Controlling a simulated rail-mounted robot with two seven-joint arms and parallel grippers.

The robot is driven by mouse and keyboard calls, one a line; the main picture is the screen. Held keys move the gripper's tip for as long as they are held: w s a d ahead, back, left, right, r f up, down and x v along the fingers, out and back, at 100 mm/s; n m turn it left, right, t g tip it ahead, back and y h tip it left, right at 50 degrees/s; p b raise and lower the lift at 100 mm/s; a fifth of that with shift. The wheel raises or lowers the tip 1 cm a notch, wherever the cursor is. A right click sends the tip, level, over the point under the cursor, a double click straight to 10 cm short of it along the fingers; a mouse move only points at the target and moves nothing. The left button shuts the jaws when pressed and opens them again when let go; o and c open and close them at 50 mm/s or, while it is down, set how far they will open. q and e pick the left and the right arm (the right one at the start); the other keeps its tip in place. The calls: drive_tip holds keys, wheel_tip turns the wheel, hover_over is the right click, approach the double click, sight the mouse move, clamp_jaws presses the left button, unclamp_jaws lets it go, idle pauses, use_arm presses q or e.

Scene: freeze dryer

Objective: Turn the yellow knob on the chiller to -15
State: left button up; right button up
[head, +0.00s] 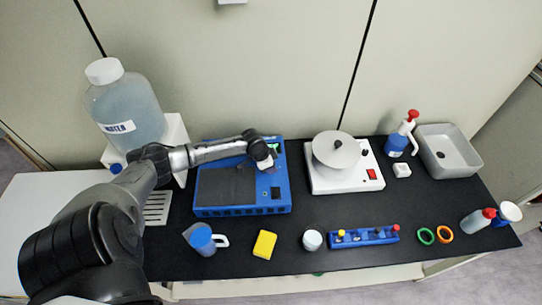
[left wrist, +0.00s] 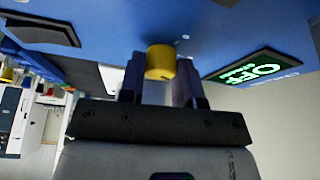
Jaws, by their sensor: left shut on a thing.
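The chiller (head: 240,210) is a blue box with a dark top, on the black bench in the head view. My left arm reaches over it, and my left gripper (head: 266,157) is at the right side of its top. In the left wrist view, the yellow knob (left wrist: 160,62) sits on the blue panel between the fingers of my left gripper (left wrist: 160,85), which is shut on it. A dark display (left wrist: 258,67) beside the knob shows green "OFF". The knob is hidden by the gripper in the head view. My right gripper is not in view.
A large water bottle (head: 125,105) stands behind my arm at the left. A white device with a round plate (head: 345,180) stands just right of the chiller. A blue mug (head: 201,238), a yellow sponge (head: 264,244) and a blue rack (head: 350,238) line the front of the bench.

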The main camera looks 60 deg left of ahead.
use_arm(q)
drive_tip(key=n+p, duration=0.1)
drive_tip(key=p, duration=0.1)
drive_tip(key=n+y+p, duration=0.1)
drive_tip(key=n+p, duration=0.1)
drive_tip(key=shift+d+r, duration=0.1)
drive_tip(key=shift+r, duration=0.2)
drive_tip(key=shift+f+n+y+p, duration=0.2)
drive_tip(key=shift+n+y+p, duration=0.3)
drive_tip(key=shift+n+p, duration=0.65)
drive_tip(key=o, duration=0.9)
drive_tip(key=shift+f, duration=0.1)
drive_tip(key=p+v, duration=0.2)
drive_tip(key=v, duration=1.1)
drive_tip(key=shift+s+r, duration=0.15)
drive_tip(key=shift+r, duration=0.25)
